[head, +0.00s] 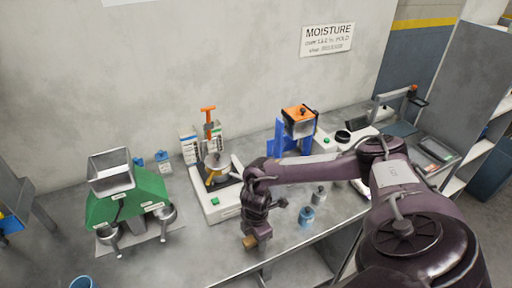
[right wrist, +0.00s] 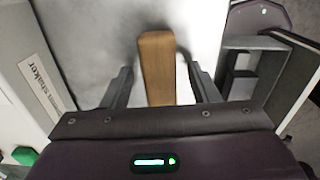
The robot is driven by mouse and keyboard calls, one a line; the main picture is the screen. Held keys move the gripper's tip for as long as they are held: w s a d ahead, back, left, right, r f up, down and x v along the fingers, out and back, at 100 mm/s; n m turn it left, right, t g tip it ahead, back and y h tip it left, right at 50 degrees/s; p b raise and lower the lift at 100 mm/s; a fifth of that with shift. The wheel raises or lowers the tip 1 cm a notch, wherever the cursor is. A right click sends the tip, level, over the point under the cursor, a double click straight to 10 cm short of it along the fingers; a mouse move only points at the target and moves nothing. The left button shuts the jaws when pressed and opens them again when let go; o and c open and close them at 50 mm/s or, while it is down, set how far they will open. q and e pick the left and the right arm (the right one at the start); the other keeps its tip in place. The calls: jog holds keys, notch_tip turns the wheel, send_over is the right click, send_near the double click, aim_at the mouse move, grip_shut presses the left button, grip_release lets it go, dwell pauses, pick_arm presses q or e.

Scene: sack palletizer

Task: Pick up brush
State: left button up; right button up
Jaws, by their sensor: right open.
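The brush (right wrist: 157,68) shows in the right wrist view as a flat wooden handle with a rounded end. It also shows in the head view as a small wooden piece (head: 249,242) at the front of the bench, partly hidden by my right gripper (head: 258,232). My right gripper (right wrist: 160,88) is open, with one finger on each side of the handle and a visible gap on both sides. The bristles are hidden. My left gripper is not in view.
The bench (head: 190,250) holds a white shaker (head: 222,206) behind the gripper, a green stand (head: 125,200) at left, and a blue jar (head: 307,217) to the right. An orange-topped device (head: 300,122) stands farther back. The front-left bench is mostly clear.

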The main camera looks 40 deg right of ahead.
jog(key=shift+s, duration=0.1)
jog(key=shift+c, duration=1.3)
jog(key=c, duration=0.7)
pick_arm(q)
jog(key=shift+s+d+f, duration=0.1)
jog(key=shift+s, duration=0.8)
pick_arm(e)
jog(key=shift+c, duration=0.6)
jog(key=shift+r, duration=0.1)
